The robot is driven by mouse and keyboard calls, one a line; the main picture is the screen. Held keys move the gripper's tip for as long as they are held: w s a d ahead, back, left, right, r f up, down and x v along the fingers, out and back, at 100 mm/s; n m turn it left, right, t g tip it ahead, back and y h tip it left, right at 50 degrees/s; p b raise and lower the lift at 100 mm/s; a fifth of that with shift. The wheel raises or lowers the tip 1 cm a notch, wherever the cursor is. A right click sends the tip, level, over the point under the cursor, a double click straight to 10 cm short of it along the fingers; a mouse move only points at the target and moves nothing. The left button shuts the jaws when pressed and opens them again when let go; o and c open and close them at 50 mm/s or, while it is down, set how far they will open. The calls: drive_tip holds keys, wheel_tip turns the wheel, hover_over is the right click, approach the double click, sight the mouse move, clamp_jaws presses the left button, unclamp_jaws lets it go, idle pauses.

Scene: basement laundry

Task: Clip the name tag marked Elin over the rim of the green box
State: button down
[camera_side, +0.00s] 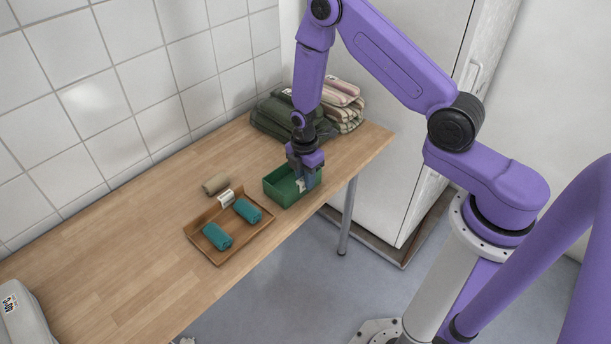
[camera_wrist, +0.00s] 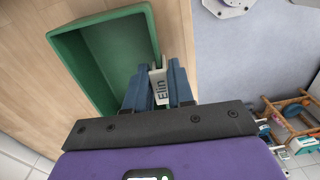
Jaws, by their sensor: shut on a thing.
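The green box (camera_side: 272,188) stands empty near the table's front edge; it also shows in the wrist view (camera_wrist: 92,60). My gripper (camera_wrist: 158,78) is shut on the white name tag marked Elin (camera_wrist: 159,88), one blue finger on each side of it. The tag is at the box's right-hand wall in the wrist view, its far end at the rim. I cannot tell whether it straddles the rim or only lies against it. In the side view my gripper (camera_side: 304,178) is down at the box's right side, with the tag (camera_side: 300,185) small between the fingers.
A wooden tray (camera_side: 213,259) with two teal rolls (camera_side: 217,236) and a white tag (camera_side: 226,198) at its back rim lies left of the box. A beige roll (camera_side: 216,183) lies behind it. Folded textiles (camera_side: 275,118) are stacked behind the box. The table's left part is mostly clear.

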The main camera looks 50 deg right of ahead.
idle(0.3)
drive_tip(key=c, duration=0.9)
unclamp_jaws()
wheel_tip(320, 180, up, 17)
drive_tip(key=shift+w+r, duration=0.2)
drive_tip(key=shift+w, duration=0.1)
